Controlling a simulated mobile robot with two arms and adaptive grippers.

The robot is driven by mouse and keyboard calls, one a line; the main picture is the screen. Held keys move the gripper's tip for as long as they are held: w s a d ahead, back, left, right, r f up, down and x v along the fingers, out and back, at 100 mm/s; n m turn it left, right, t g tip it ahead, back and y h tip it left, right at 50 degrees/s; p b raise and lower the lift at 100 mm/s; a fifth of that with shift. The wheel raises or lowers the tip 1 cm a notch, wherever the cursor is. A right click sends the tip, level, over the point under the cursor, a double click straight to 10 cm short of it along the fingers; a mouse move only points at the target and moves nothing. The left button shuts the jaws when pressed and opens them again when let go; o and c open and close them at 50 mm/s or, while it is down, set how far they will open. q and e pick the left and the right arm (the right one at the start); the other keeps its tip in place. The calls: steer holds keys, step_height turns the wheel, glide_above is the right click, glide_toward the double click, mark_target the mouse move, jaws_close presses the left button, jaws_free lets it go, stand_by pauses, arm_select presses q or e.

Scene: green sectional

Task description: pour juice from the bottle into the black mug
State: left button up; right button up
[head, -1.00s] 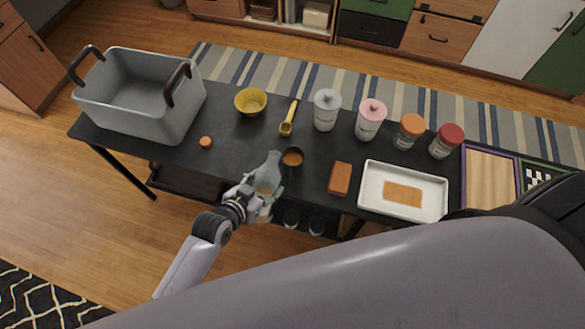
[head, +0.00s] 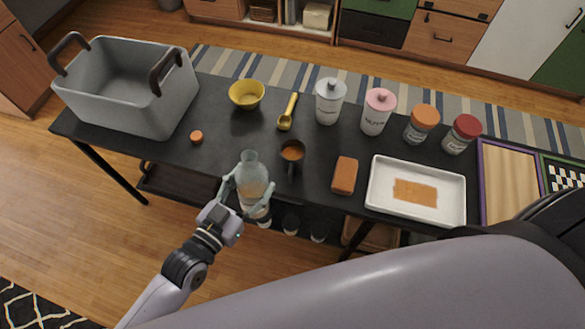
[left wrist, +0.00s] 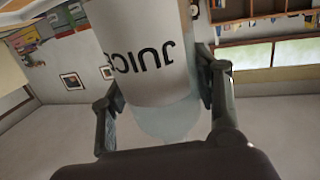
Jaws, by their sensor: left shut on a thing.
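The clear juice bottle (head: 252,180) is held by my left gripper (head: 243,193) at the front edge of the table; its neck points up and it looks near upright. In the left wrist view the bottle (left wrist: 150,55) sits between the two fingers (left wrist: 165,105), its JUICE label upside down. The fingers are shut on its sides. The black mug (head: 292,168) stands on the table just right of the bottle, apart from it, with orange liquid (head: 292,151) inside. My right gripper is not in view.
An orange cap (head: 197,137) lies on the black table (head: 222,139). A grey bin (head: 110,100), a yellow bowl (head: 246,95) and a yellow scoop (head: 287,113) are behind. An orange-brown block (head: 344,175), a white tray (head: 400,213) and several lidded containers (head: 375,115) are to the right.

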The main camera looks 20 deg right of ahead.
mark_target(242, 185)
arm_select(q)
steer(key=shift+a+r, duration=0.1)
steer(key=shift+r, duration=0.1)
steer(key=shift+f+t+h+b, duration=0.3)
steer(key=shift+b, duration=0.55)
steer(key=shift+r+b, duration=0.1)
steer(key=shift+b, duration=0.2)
steer(key=shift+r+p, duration=2.25)
steer(key=shift+p, duration=0.05)
